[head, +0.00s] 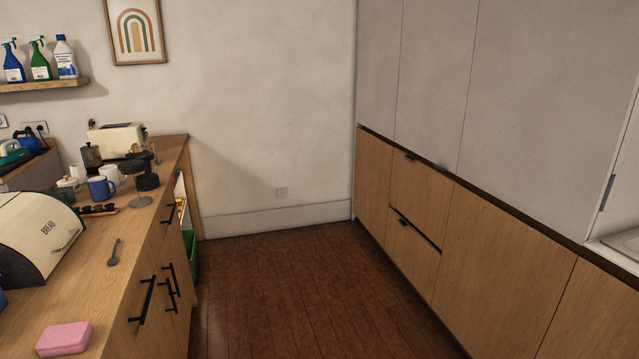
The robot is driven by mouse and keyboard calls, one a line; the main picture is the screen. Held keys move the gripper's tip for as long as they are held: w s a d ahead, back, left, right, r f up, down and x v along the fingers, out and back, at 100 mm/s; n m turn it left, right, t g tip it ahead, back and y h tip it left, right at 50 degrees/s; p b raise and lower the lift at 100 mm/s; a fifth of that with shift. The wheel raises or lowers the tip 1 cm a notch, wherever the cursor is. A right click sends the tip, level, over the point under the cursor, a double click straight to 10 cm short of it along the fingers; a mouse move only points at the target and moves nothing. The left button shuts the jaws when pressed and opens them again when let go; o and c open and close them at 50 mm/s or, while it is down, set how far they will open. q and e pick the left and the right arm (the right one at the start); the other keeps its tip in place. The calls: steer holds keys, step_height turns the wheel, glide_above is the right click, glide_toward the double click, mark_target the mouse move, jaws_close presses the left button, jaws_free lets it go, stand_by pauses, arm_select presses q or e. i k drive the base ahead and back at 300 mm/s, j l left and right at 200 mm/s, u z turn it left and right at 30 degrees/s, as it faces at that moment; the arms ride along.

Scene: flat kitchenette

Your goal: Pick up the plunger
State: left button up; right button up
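No plunger shows clearly in the head view. A dark round-headed object (146,181) stands on the left counter, near the far end, but I cannot tell exactly what it is. Neither of my grippers is in view, so their state and what they may hold do not show.
The left counter (128,258) carries a bread bin (36,232), a pink sponge (64,338), a spoon (114,252), mugs and a toaster (116,140). A green bin (190,256) stands past the counter drawers. Wooden cabinets (490,262) line the right. The floor (300,290) between is clear.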

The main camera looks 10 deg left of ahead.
mark_target(134, 166)
steer(key=i+u, duration=0.1)
steer(key=i, duration=0.35)
steer(key=i+l+u, duration=0.15)
steer(key=i, duration=0.3)
steer(key=i+l+u, duration=0.1)
steer(key=i, duration=0.35)
steer(key=i+l+u, duration=0.15)
steer(key=i, duration=0.3)
steer(key=l, duration=0.1)
